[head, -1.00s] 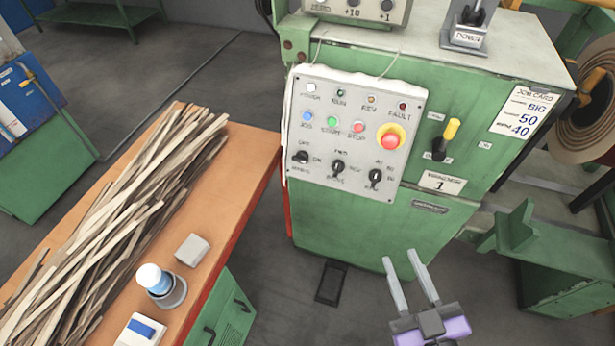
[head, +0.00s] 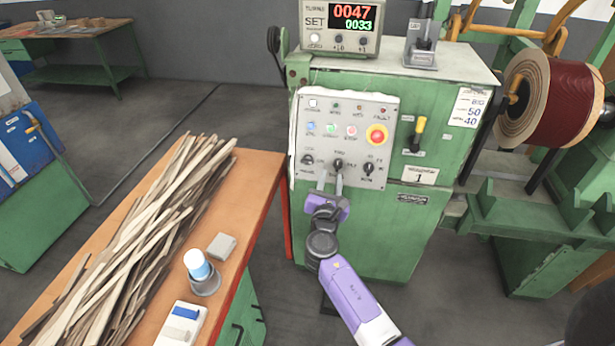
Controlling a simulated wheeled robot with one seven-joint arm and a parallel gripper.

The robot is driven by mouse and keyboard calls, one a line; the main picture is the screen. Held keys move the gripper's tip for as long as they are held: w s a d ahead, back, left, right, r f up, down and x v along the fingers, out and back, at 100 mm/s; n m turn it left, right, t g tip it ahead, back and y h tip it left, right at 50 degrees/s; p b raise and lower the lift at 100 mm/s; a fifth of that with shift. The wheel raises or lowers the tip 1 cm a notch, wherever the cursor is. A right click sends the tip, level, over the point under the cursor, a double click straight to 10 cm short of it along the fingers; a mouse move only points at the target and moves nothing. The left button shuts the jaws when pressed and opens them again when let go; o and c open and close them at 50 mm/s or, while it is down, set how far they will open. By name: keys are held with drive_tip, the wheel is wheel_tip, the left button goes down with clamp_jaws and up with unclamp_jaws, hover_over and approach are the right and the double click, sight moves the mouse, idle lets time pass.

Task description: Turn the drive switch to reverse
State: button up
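The grey control panel (head: 327,102) is on the front of the green cabinet. It carries a row of three black rotary switches low down. The middle one, the drive switch (head: 338,164), has small labels around it that are too blurred to read now; its knob looks roughly upright. My gripper (head: 331,176), with grey fingers and a purple body, is just below this switch, slightly to its left. The fingers are apart, with nothing visible between them. The right finger's tip comes close to the knob; I cannot tell whether they touch.
The left rotary switch (head: 308,159) and right rotary switch (head: 368,168) flank it. A red emergency button (head: 377,135) and a yellow-handled lever (head: 419,130) are to the upper right. A counter box (head: 340,30) sits on top. An orange bench (head: 255,185) with wood strips stands at left.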

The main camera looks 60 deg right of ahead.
sight(338, 162)
drive_tip(key=shift+w+d+n+g+h+p, duration=0.15)
drive_tip(key=shift+w+d+n, duration=0.2)
drive_tip(key=shift+d, duration=0.85)
drive_tip(key=shift+w+d+n+g+h+p, duration=0.1)
drive_tip(key=shift+w+d+n, duration=0.25)
drive_tip(key=shift+d, duration=0.8)
drive_tip(key=shift+w+d+n+g+h+p, duration=0.15)
drive_tip(key=shift+d+n, duration=0.25)
drive_tip(key=shift+d, duration=0.8)
clamp_jaws()
